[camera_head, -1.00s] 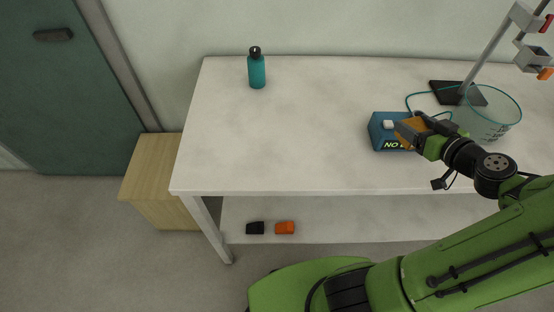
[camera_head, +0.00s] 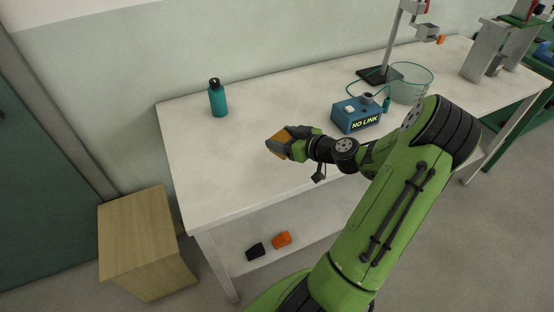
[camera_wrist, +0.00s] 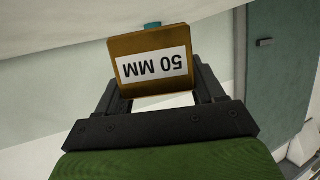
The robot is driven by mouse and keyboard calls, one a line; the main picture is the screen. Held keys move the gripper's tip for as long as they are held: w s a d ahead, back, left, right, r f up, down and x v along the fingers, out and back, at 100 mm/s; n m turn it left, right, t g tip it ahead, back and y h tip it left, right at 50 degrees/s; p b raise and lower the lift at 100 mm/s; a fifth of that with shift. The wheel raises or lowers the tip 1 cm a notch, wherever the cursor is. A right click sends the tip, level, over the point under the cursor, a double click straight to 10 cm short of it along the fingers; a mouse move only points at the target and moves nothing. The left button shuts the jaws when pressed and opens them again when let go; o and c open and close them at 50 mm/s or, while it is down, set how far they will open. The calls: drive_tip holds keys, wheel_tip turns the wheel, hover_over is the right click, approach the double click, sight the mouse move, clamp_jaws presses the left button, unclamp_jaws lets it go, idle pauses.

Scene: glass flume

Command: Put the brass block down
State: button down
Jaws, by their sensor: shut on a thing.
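The brass block (camera_head: 280,144) is a golden-brown block held in my gripper (camera_head: 283,142) above the front left part of the white table (camera_head: 220,160). In the wrist view the brass block (camera_wrist: 150,46) bears a white label reading "50 MM", upside down. The dark fingers of my gripper (camera_wrist: 152,80) stand on both sides of it, shut on it. I cannot tell exactly how high the block is above the table top.
A teal bottle (camera_head: 218,98) stands at the back left. A blue "NO LINK" box (camera_head: 356,117), a glass beaker (camera_head: 410,92) and a stand (camera_head: 390,50) are to the right. Black and orange items (camera_head: 282,239) lie on the lower shelf. A wooden cabinet (camera_head: 140,235) stands left.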

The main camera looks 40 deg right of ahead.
drive_tip(key=shift+w+a+f+b, duration=0.1)
drive_tip(key=shift+f+b, duration=0.4)
drive_tip(key=shift+f, duration=2.1)
drive_tip(key=shift+f, duration=0.15)
drive_tip(key=shift+c, duration=0.6)
unclamp_jaws()
